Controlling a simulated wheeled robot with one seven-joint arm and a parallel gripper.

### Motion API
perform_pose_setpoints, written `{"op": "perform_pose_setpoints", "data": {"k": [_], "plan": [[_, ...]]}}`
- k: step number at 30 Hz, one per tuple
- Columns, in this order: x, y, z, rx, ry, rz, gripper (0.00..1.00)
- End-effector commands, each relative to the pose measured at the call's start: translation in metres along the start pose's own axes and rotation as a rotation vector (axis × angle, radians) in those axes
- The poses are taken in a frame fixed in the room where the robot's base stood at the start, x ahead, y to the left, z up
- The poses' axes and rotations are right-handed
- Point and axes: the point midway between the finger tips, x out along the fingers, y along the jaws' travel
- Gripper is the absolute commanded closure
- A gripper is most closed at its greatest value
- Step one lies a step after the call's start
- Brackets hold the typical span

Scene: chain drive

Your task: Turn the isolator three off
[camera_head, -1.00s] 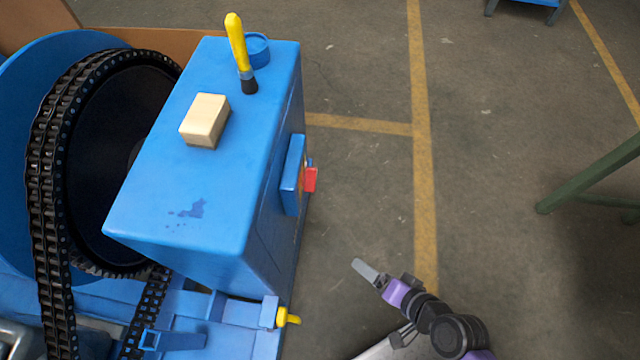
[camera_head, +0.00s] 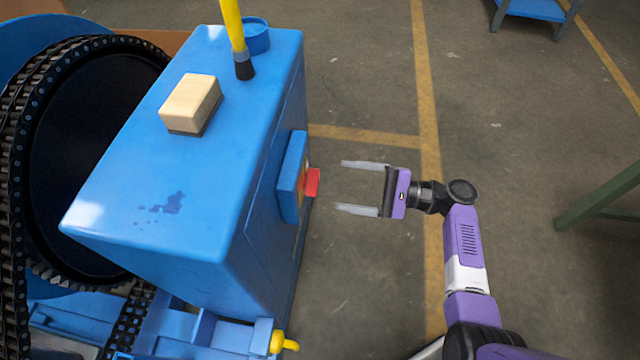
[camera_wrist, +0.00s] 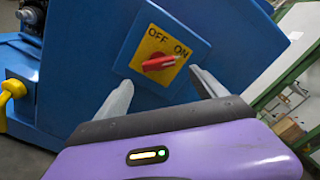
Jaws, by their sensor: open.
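The isolator is a blue box (camera_head: 291,178) on the right side of the blue housing. In the wrist view its yellow plate (camera_wrist: 156,56) is marked OFF at the left and ON at the right. Its red handle (camera_wrist: 159,63) points toward ON; it also shows in the head view (camera_head: 312,182). My gripper (camera_head: 360,187) is open and empty, a short way to the right of the handle. In the wrist view its two fingers (camera_wrist: 162,92) stand apart below the handle, not touching it.
The blue housing (camera_head: 190,150) carries a cream block (camera_head: 190,103) and a yellow-handled brush (camera_head: 236,40). A chain wheel (camera_head: 80,150) stands at left. A yellow knob (camera_head: 284,342) sticks out low in front. A green frame (camera_head: 600,195) stands at right; the floor between is clear.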

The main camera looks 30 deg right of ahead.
Motion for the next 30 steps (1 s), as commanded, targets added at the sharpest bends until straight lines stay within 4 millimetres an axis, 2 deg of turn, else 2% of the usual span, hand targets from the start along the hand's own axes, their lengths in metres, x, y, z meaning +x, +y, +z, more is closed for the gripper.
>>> {"op": "perform_pose_setpoints", "data": {"k": [12, 18, 25, 26, 30], "plan": [[0.060, 0.002, 0.000, -0.001, -0.001, 0.005, 0.19], [0.071, 0.001, 0.000, -0.001, 0.002, 0.002, 0.19], [0.072, 0.001, 0.000, -0.001, 0.002, 0.002, 0.19], [0.072, 0.001, 0.000, -0.001, 0.002, 0.002, 0.23], [0.071, 0.001, 0.000, -0.001, 0.002, 0.002, 0.51]]}}
